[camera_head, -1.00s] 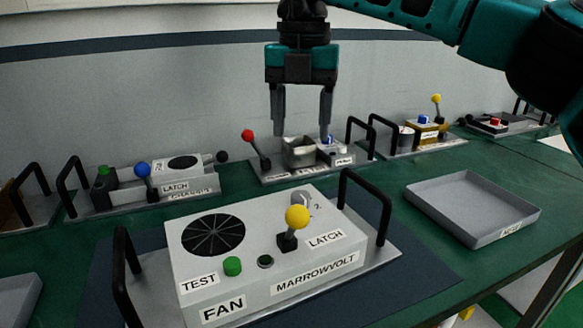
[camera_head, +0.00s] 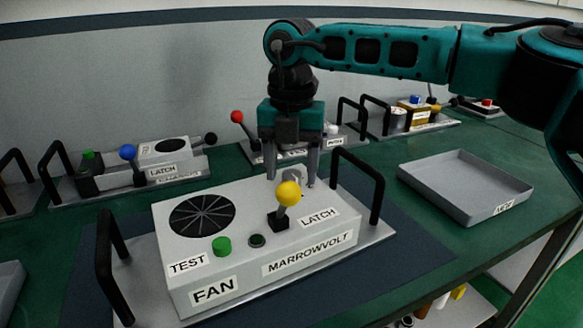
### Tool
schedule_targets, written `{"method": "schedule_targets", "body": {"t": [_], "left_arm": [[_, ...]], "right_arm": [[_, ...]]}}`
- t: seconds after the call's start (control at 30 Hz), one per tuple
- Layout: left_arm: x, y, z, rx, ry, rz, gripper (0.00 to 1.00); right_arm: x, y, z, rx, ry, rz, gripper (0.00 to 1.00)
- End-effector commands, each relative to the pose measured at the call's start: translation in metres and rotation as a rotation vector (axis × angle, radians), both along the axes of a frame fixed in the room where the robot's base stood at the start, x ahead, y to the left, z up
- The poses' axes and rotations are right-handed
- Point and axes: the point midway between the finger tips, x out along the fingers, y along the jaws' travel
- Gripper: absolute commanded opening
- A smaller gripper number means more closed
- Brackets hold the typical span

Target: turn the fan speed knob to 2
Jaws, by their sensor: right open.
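The white fan box (camera_head: 235,255), labelled FAN and MARROWVOLT, stands on a dark mat at the front of the bench. The grey fan speed knob (camera_head: 294,176) sits on its top near the back right, partly hidden behind the yellow ball of the latch lever (camera_head: 288,194). My right gripper (camera_head: 291,180) points down over the back of the box, its two fingers apart with the knob showing between them. I cannot tell whether the fingers touch the knob. The number by the knob is hidden. My left gripper is not in view.
The box also has a black fan grille (camera_head: 202,216), a green test button (camera_head: 222,246) and black side handles (camera_head: 357,184). A grey tray (camera_head: 465,186) lies to the right. Other devices with levers, such as one with a blue ball (camera_head: 128,152), line the back.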

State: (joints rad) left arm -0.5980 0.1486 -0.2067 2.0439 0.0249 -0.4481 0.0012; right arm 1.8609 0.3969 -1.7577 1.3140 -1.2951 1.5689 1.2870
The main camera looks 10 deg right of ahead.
Motion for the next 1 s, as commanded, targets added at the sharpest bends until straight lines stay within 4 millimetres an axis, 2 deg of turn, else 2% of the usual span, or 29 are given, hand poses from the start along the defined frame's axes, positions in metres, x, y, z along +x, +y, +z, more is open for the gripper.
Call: {"method": "schedule_targets", "body": {"t": [0.3, 0.87, 1.0], "left_arm": [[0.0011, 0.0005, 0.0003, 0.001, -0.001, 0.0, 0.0], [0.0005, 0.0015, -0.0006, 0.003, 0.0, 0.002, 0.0], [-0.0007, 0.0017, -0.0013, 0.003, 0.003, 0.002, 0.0]], "right_arm": [[0.0001, -0.0001, -0.0026, 0.0, 0.0, 0.0, 0.61], [0.0, -0.0001, -0.0024, 0.0, 0.0, 0.0, 0.07], [0.0, -0.0001, -0.0023, 0.0, 0.0, 0.003, 0.05]]}}
